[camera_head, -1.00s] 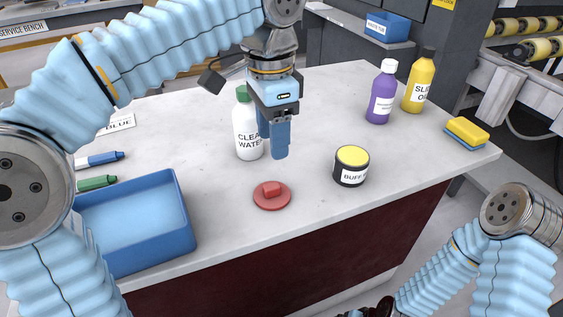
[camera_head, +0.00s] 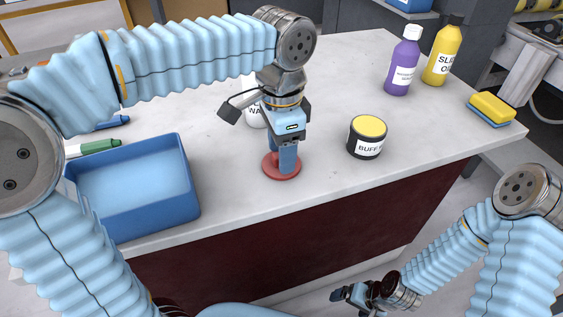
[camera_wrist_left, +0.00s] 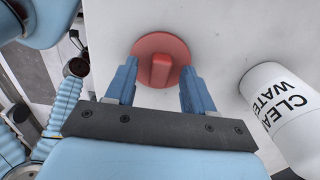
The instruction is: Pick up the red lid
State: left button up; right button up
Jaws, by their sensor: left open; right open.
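The red lid (camera_head: 268,167) lies flat on the stone slab near its front edge, partly hidden behind my left gripper. In the left wrist view the round lid (camera_wrist_left: 176,50) shows its raised bar-shaped knob (camera_wrist_left: 160,70). My left gripper (camera_head: 286,168) points down over the lid. Its two fingers (camera_wrist_left: 157,80) are open, one on each side of the knob, with gaps between them and it. My right gripper (camera_head: 352,297) is low at the bottom of the head view, away from the slab.
A blue tray (camera_head: 133,224) stands left of the lid. A white bottle (camera_wrist_left: 285,105) stands close by, mostly hidden in the head view. A black pot with a yellow top (camera_head: 367,137) is to the right. Purple (camera_head: 403,65) and yellow (camera_head: 443,55) bottles stand behind it.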

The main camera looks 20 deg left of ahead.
pick_arm(q)
jog(key=shift+f, duration=0.3)
grip_shut()
jog(key=shift+r, duration=0.1)
